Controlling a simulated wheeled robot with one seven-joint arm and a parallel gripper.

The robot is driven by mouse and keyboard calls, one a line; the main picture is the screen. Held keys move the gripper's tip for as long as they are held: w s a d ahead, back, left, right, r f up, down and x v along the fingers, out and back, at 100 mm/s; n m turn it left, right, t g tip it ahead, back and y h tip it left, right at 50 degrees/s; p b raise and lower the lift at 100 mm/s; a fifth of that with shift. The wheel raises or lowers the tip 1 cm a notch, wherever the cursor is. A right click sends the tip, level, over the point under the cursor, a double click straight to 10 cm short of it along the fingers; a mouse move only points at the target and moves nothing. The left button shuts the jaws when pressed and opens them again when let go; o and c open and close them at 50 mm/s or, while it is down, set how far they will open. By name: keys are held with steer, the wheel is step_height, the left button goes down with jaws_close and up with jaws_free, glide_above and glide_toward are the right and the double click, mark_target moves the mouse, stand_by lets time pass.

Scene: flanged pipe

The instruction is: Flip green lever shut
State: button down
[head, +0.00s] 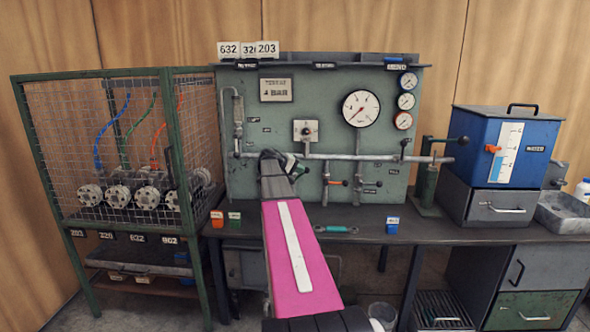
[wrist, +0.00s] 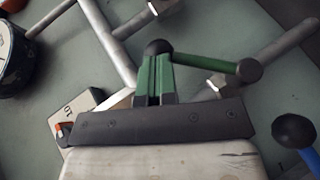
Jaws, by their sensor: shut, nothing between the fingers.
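The green lever (wrist: 205,62) shows in the wrist view as a green arm running rightward from a dark round hub (wrist: 158,47) to a dark knob (wrist: 248,70). It slopes slightly down to the right in that picture, in front of a grey pipe. My gripper (wrist: 156,62) is shut and empty, its two green-sided fingers close together with their tips at the hub. I cannot tell whether they touch it. In the head view my gripper (head: 272,155) is at the panel's pipe, and my arm hides much of the lever there.
The green-grey panel (head: 340,85) carries gauges (head: 361,108) and a horizontal pipe (head: 375,157). An orange-handled valve (head: 335,183) is right of my arm. A mesh cage (head: 120,150) stands left and a blue tank (head: 490,140) right.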

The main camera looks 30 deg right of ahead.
steer(key=s+d+f+m+t+y, duration=0.2)
steer(key=d+f+y, duration=0.1)
steer(key=y, duration=0.3)
steer(key=shift+s+d+f+t, duration=0.25)
steer(key=shift+f+t, duration=0.15)
steer(key=shift+f, duration=0.55)
steer(key=d+v, duration=0.1)
steer(key=v, duration=1.3)
steer(key=shift+s+r, duration=0.2)
steer(key=shift+r, duration=0.2)
